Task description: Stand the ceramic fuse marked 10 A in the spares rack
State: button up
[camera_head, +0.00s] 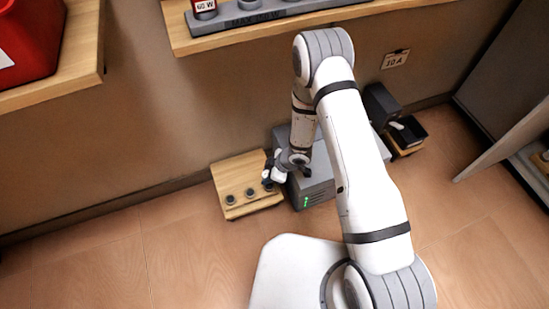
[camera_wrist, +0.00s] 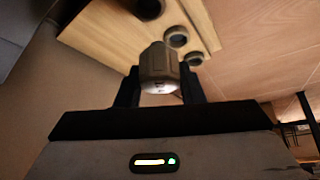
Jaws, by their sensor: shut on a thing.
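My gripper (camera_head: 270,177) is low at the right end of a small wooden block with dark round sockets, which looks like the spares rack (camera_head: 235,168). In the wrist view my gripper (camera_wrist: 160,85) is shut on a grey, faceted piece, seemingly the ceramic fuse (camera_wrist: 158,65). A mark on its near end is too small to read. The rack (camera_wrist: 100,35) lies beyond it, with round sockets (camera_wrist: 177,37) around the fuse's far end. I cannot tell whether the fuse is in a socket or above one. In the head view my gripper hides the fuse.
A grey box with green lights (camera_head: 312,190) stands close to the rack's right. A dark tray (camera_head: 408,130) sits further right, below a wall label (camera_head: 395,59). A shelf (camera_head: 190,42) overhangs at the top. Floor (camera_head: 120,260) is clear at front left.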

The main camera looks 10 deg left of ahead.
jog(key=shift+w, duration=0.3)
jog(key=shift+w+f+b, duration=0.15)
jog(key=shift+f+b, duration=0.1)
jog(key=shift+b, duration=0.05)
notch_tip(320, 180, down, 4)
jog(key=b, duration=0.3)
jog(key=shift+w+r, duration=0.1)
jog(key=shift+r, duration=0.1)
jog(key=shift+f+b, duration=0.55)
jog(key=shift+f, duration=0.15)
jog(key=shift+d, duration=0.1)
jog(key=shift+f+b, duration=0.3)
jog(key=shift+f, duration=0.8)
dwell(1.8)
jog(key=o, duration=1.5)
jog(key=shift+r, duration=0.15)
